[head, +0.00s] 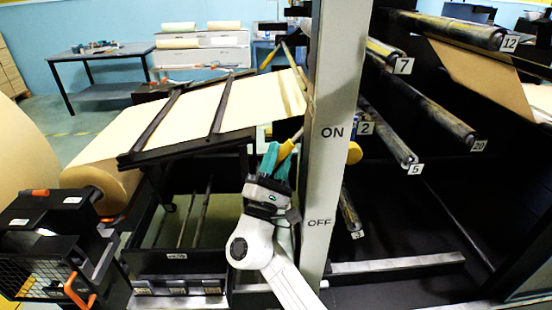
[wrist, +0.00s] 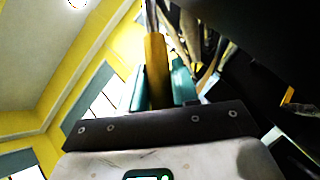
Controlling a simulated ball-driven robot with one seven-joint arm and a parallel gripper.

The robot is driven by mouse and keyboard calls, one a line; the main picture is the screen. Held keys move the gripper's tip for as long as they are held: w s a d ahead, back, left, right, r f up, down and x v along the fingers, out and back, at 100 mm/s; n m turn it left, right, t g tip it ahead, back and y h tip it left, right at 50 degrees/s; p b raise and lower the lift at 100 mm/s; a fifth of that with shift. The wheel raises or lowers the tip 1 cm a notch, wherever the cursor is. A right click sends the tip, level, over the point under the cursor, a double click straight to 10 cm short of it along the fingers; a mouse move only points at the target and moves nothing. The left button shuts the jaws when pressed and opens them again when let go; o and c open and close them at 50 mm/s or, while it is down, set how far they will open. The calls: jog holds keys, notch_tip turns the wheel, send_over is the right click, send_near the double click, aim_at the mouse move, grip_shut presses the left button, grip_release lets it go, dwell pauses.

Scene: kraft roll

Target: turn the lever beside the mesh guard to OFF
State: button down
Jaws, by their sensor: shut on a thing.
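The lever shows as a yellow grip (head: 288,148) on a thin rod that slants up to the right, to the left edge of a grey post. The post (head: 335,90) carries an ON label (head: 332,132) above an OFF label (head: 319,223), and the grip is near the height of ON. My gripper (head: 276,160), with teal fingers, is shut on the yellow grip. In the wrist view the grip (wrist: 156,70) stands between both fingers. A mesh guard (head: 35,268) is at the lower left, well away from my gripper.
An orange handle (head: 78,290) sits at the mesh guard. A sloped frame with kraft paper (head: 240,103) lies to the left of the post, above a dark bin. Numbered rollers (head: 390,135) fill the right side, and a yellow knob (head: 354,152) shows just right of the post.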

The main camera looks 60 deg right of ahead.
jog(key=c, duration=0.9)
grip_release()
jog(key=shift+c, duration=0.2)
jog(key=b+v, duration=0.2)
jog(key=v, duration=0.9)
jog(key=shift+b, duration=0.4)
